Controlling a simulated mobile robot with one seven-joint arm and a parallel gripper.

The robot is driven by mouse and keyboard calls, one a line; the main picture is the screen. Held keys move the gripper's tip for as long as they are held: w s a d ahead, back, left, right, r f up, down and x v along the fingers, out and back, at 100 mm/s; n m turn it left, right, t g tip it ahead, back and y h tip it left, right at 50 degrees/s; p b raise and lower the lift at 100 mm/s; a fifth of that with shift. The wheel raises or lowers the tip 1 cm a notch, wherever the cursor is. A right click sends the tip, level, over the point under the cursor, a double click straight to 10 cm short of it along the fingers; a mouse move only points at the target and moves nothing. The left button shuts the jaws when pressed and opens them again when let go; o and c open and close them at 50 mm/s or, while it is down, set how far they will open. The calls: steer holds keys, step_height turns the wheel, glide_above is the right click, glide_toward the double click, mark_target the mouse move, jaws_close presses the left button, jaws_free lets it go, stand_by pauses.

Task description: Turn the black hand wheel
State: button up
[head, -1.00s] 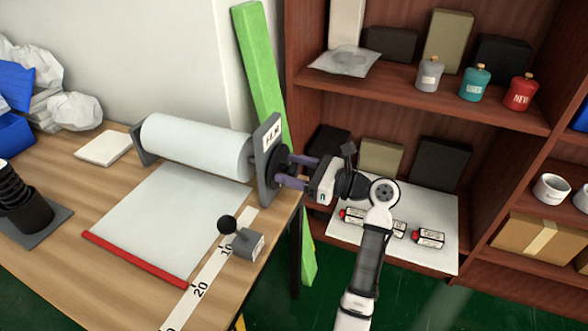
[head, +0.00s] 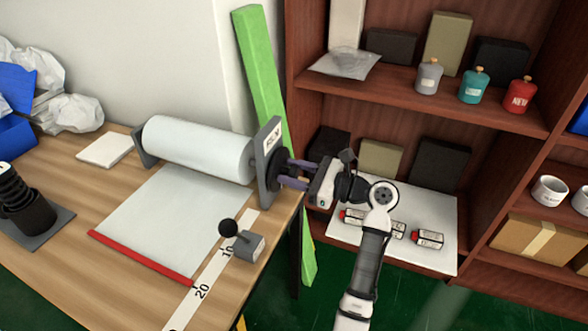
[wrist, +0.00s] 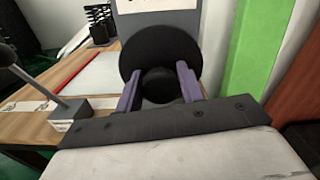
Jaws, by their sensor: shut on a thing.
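The black hand wheel (head: 281,161) is on the outer side of the grey end plate (head: 268,190) of the film roll (head: 197,148). In the wrist view the wheel is a black disc (wrist: 160,42) with a round black hub (wrist: 159,86) in its middle. My gripper (head: 287,173) reaches it from the right. Its two purple fingers are shut on the hub, one on each side, in the wrist view (wrist: 159,90). Pale film (head: 187,215) runs from the roll over the table to a red bar (head: 140,259).
A lever with a black ball on a grey block (head: 249,246) stands near the table's right edge, beside a numbered scale strip (head: 213,265). A green board (head: 259,75) leans behind the wheel. A brown shelf (head: 430,97) with bottles and boxes stands to the right.

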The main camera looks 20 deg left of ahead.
steer(key=n+p, duration=0.1)
steer(key=n, duration=0.3)
steer(key=shift+s+n, duration=0.1)
steer(key=shift+n, duration=0.2)
steer(key=n, duration=0.4)
steer(key=shift+f+n, duration=0.15)
steer(key=shift+n, duration=0.15)
steer(key=n+b, duration=0.1)
steer(key=n, duration=0.1)
steer(key=n+b, duration=0.1)
steer(key=n, duration=0.1)
steer(key=shift+s+f+n, duration=0.1)
steer(key=shift+f+n, duration=0.1)
steer(key=shift+n, duration=0.1)
steer(key=n+b, duration=0.3)
steer(key=n, duration=0.1)
steer(key=shift+f, duration=0.1)
steer(key=n+b, duration=0.5)
steer(key=shift+f+n, duration=0.15)
steer(key=shift+n, duration=0.25)
steer(key=n+b, duration=0.4)
steer(key=b, duration=0.1)
steer(key=shift+f+n, duration=0.1)
steer(key=shift+n, duration=0.2)
steer(key=n+b, duration=0.5)
steer(key=shift+w, duration=0.2)
steer(key=shift+r+n+b, duration=0.2)
steer(key=shift+n+b, duration=1.55)
steer(key=shift+n, duration=0.35)
steer(key=shift+w+r, duration=0.1)
